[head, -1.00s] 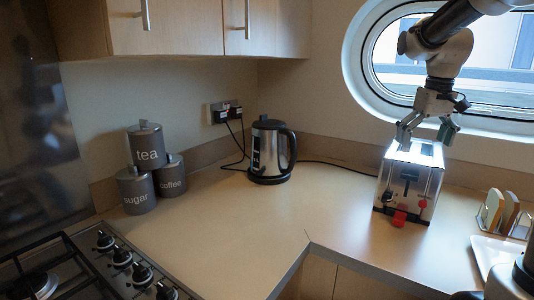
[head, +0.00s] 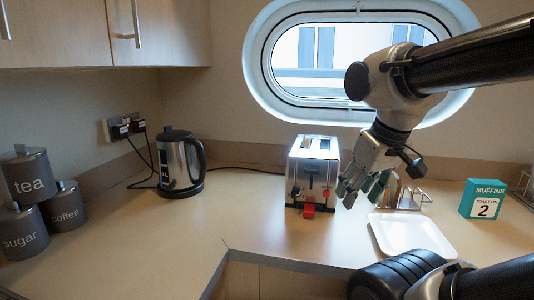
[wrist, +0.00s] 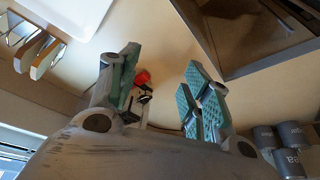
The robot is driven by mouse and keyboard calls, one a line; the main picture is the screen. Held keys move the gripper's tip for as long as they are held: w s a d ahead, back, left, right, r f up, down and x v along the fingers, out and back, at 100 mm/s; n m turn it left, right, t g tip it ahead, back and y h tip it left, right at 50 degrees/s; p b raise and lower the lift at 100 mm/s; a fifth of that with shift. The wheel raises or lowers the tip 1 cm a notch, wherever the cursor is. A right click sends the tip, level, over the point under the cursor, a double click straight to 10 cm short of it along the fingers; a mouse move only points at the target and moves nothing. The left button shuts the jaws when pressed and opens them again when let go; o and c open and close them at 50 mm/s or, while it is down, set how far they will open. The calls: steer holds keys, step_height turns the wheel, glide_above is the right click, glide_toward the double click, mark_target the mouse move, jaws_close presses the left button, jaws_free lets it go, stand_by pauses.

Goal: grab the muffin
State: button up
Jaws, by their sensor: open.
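No muffin shows that I can name for sure. Flat pale and brown slices stand in a wire rack (head: 418,197) right of the toaster (head: 313,180), partly hidden behind my fingers in the head view. The slices (wrist: 33,52) are clearer at the upper left of the wrist view. A teal box (head: 483,200) reads "MUFFINS TOAST ON 2". My gripper (head: 361,193) is open and empty, between the toaster and the rack in the head view. In the wrist view, the toaster's red part (wrist: 142,77) shows between the spread fingers (wrist: 163,78).
A white square plate (head: 410,222) lies on the counter in front of the rack. A kettle (head: 180,165) stands left of the toaster. Grey canisters (head: 27,180) stand at far left. The counter between kettle and toaster is clear. An oval window is behind.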

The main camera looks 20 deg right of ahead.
steer(key=w+d+m+g, duration=0.1)
steer(key=w+d, duration=0.2)
steer(key=w, duration=0.9)
steer(key=w+d+r+m+g, duration=0.1)
steer(key=w+d, duration=0.2)
steer(key=w, duration=0.9)
steer(key=w+d+r+m+g, duration=0.1)
steer(key=w+d+g, duration=0.1)
steer(key=w, duration=1)
steer(key=shift+d+m, duration=0.4)
steer(key=shift+d, duration=0.05)
steer(key=shift+m, duration=0.6)
steer(key=w+r, duration=0.1)
steer(key=w, duration=0.1)
steer(key=w+d+r, duration=0.1)
steer(key=w+r, duration=0.1)
steer(key=shift+w+r, duration=0.1)
steer(key=shift+w, duration=0.05)
steer(key=r, duration=0.2)
steer(key=r+m, duration=0.1)
steer(key=r, duration=0.1)
steer(key=shift+s, duration=0.4)
steer(key=shift+s+f, duration=0.15)
steer(key=shift+f, duration=0.3)
step_height(320, 180, down, 7)
steer(key=shift+a+f, duration=0.1)
steer(key=shift+a, duration=0.05)
jaws_close()
